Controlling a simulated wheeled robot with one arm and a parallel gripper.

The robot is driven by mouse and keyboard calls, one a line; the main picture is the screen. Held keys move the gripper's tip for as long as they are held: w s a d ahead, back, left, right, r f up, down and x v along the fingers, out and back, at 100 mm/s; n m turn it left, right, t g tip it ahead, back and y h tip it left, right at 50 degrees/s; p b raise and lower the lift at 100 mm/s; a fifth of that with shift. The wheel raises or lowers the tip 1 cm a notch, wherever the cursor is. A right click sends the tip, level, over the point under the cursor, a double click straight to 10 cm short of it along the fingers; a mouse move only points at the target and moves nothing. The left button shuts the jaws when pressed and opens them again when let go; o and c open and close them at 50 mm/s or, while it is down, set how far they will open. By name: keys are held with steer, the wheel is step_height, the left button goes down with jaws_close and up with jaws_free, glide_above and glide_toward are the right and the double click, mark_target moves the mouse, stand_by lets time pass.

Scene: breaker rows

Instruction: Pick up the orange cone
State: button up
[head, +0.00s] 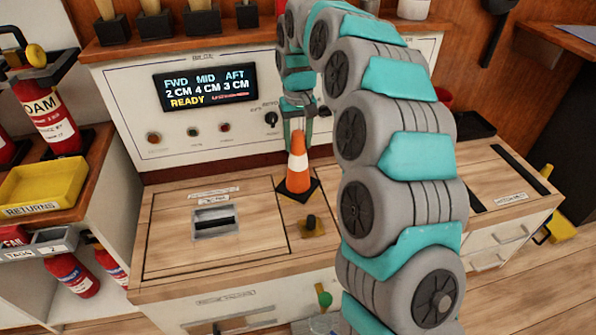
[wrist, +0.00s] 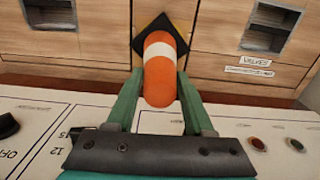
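The orange cone (head: 298,170), with a white band and a dark square base, stands upright on the wooden bench top, in front of the grey panel. My gripper (head: 298,137) is above it, pointing down, with its two teal fingers on either side of the cone's narrow top. In the wrist view the cone (wrist: 161,80) lies between the fingertips of my gripper (wrist: 160,76), with its base beyond them. The fingers are apart; I see no clear grip on the cone.
A panel with a lit display (head: 207,87) rises behind the bench. A dark knob on a yellow plate (head: 311,224) and a recessed handle (head: 215,222) are in front of the cone. A yellow returns tray (head: 45,187) and red extinguishers (head: 53,117) are at left.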

jaws_close()
steer(key=shift+r, duration=0.1)
stand_by(0.7)
